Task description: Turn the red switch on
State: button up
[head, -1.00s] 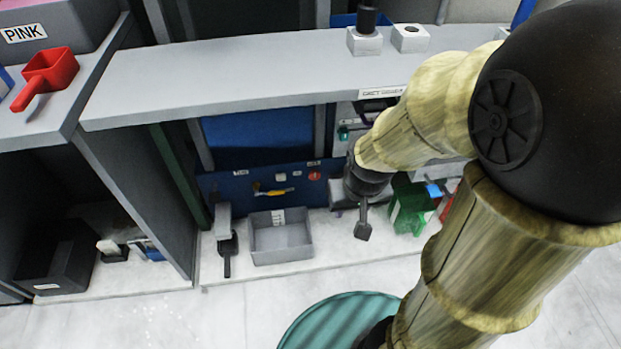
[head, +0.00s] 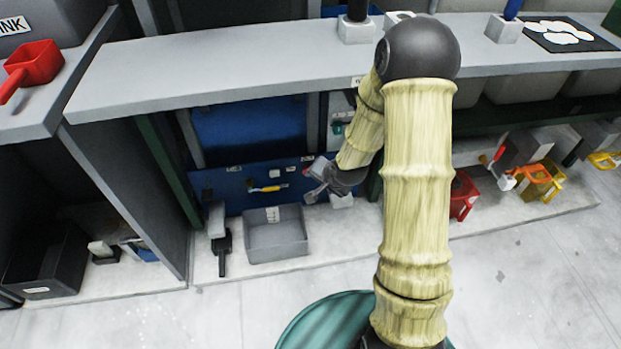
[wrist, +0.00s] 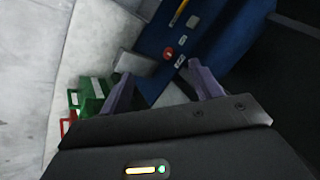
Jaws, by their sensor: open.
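The red switch (wrist: 168,52) is a small round red piece on the blue panel (wrist: 225,40) in the wrist view. A small label sits beside it. Its on or off position is too small to tell. In the head view my gripper (head: 312,182) is in front of the right part of the blue panel (head: 232,200) and hides most or all of the switch. In the wrist view my gripper (wrist: 158,74) is open and empty. Its two purple-grey fingers point toward the panel, with the red switch beyond and between the tips, apart from them.
A yellow handle (head: 265,189) and a pale square button (wrist: 193,21) are on the panel. The grey worktop (head: 230,65) overhangs the panel. A green container (wrist: 90,98) lies left in the wrist view.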

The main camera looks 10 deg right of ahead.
jog(key=w+a+f+m+t+y+b, duration=0.1)
jog(key=w+f+m+t+y, duration=0.15)
jog(key=f+m, duration=0.45)
jog(key=w+a+f+m+t+y+b, duration=0.1)
jog(key=w+f+m+t, duration=0.3)
jog(key=f, duration=0.4)
notch_tip(320, 180, down, 8)
jog(key=s+d+m+t+h+b, duration=0.2)
jog(key=m+t+h, duration=0.3)
jog(key=m, duration=1.1)
jog(key=shift+s+d+m, duration=0.15)
jog(key=shift+d+m, duration=0.25)
jog(key=shift+d, duration=0.05)
jog(key=w+b, duration=0.7)
jog(key=w, duration=1)
jog(key=shift+w, duration=0.25)
